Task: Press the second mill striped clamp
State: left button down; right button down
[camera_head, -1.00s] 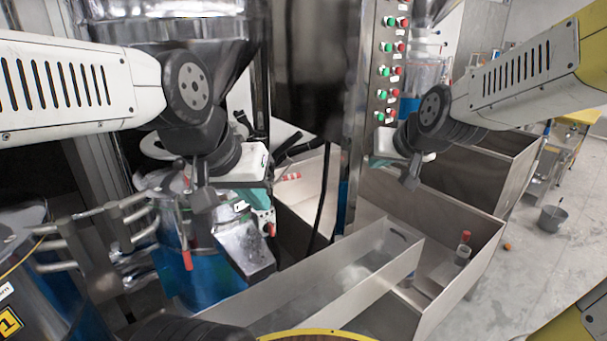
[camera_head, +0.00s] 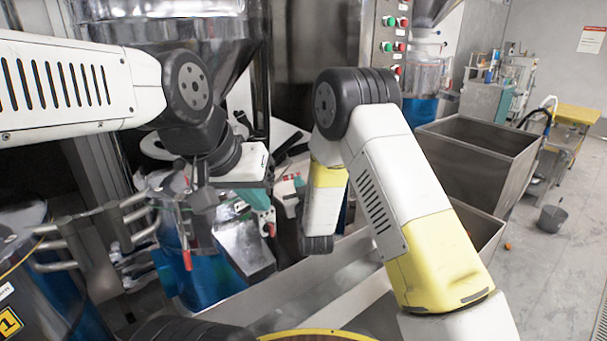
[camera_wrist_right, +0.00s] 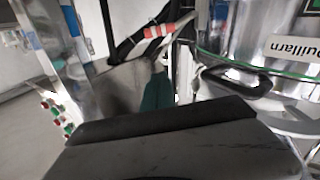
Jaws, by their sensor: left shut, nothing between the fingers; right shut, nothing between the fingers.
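A red-and-white striped clamp handle (camera_wrist_right: 168,28) shows at the top of the right wrist view, slanting on a pale bar. In the head view, a small striped red-and-white piece (camera_head: 288,177) shows just left of my right arm's lower link. My right gripper (camera_wrist_right: 158,80), teal, is shut and empty below the striped handle in the wrist view, apart from it in the picture. A dark part of my wrist hides its lower half. In the head view my right arm mostly hides it. My left gripper (camera_head: 268,228) is shut and empty beside the blue container.
A blue container (camera_head: 205,285) with metal clamps stands below my left wrist. A steel trough (camera_head: 270,310) runs along the front. A steel bin (camera_head: 480,145) stands at the right. A labelled round vessel (camera_wrist_right: 250,45) fills the wrist view's right side. Open floor lies at far right.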

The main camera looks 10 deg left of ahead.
jog(key=shift+w, duration=0.15)
send_over(287, 180)
jog(key=s+d, duration=0.2)
jog(key=d, duration=0.1)
jog(key=f, duration=0.3)
jog(key=shift+w+d+f, duration=0.1)
jog(key=shift+w+d, duration=0.15)
jog(key=shift+w, duration=0.1)
